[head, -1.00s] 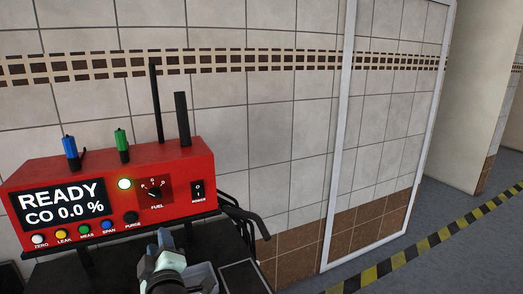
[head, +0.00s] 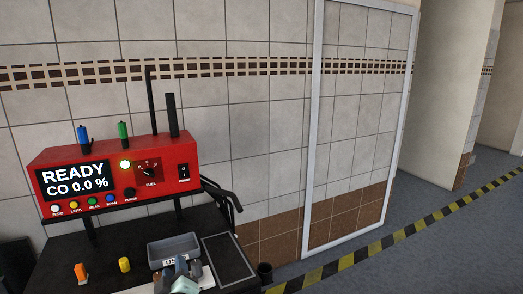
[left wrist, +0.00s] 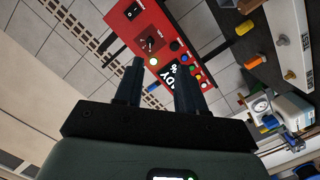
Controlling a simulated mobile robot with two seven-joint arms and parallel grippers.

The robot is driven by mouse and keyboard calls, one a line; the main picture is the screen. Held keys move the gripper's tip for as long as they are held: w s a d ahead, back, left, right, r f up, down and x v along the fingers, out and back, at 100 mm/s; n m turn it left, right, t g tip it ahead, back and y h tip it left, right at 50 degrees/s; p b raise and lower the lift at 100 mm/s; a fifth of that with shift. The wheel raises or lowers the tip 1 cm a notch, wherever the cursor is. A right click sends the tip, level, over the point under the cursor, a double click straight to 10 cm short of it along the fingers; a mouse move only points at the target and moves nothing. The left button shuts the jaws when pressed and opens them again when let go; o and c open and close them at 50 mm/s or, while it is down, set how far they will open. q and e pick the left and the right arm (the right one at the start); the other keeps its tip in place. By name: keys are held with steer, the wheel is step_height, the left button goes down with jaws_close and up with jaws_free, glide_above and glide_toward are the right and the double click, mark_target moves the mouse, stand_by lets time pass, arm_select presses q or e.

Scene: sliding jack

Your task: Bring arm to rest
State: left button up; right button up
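My left gripper (head: 180,270) shows at the bottom of the head view, in front of the grey tray on the cart. In the left wrist view the same gripper (left wrist: 160,68) has its two dark fingers apart with nothing between them. The red analyser box (head: 118,175) stands on the cart's raised shelf, its screen reading READY and CO 0.0 %. It also shows beyond the fingers in the left wrist view (left wrist: 165,35). I cannot tell the exact gap between fingers and box, but they look apart. My right gripper is in neither view.
The black cart top (head: 120,245) holds a grey labelled tray (head: 174,246), a yellow knob-like piece (head: 124,265), an orange one (head: 81,272) and a dark flat panel (head: 229,258). A tiled wall (head: 250,130) stands behind. Open floor with a yellow-black stripe (head: 400,232) lies right.

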arm_select(q)
step_height(320, 180, down, 20)
steer(key=d+m+g+h+p, duration=0.1)
steer(key=m+g+h+p, duration=0.15)
steer(key=m+g, duration=0.2)
steer(key=s+d+f+m+g+h, duration=0.1)
steer(key=s+f+g+h, duration=0.1)
steer(key=s+f, duration=0.45)
steer(key=s+f+m+g+h, duration=0.15)
steer(key=s+f, duration=0.25)
steer(key=f, duration=0.6)
steer(key=s+d+f+g+h+p, duration=0.1)
steer(key=s+d+f+g, duration=0.2)
steer(key=s, duration=1)
steer(key=s+d+f+m+g+h+p, duration=0.1)
steer(key=s+f+g, duration=0.5)
steer(key=s, duration=0.6)
steer(key=shift+s+d+f+h+p, duration=0.4)
steer(key=shift+d+h, duration=0.3)
steer(key=shift+d, duration=0.35)
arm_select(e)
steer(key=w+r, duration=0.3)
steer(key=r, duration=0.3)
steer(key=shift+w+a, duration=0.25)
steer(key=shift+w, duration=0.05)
arm_select(q)
steer(key=shift+w, duration=0.1)
steer(key=shift+a, duration=0.1)
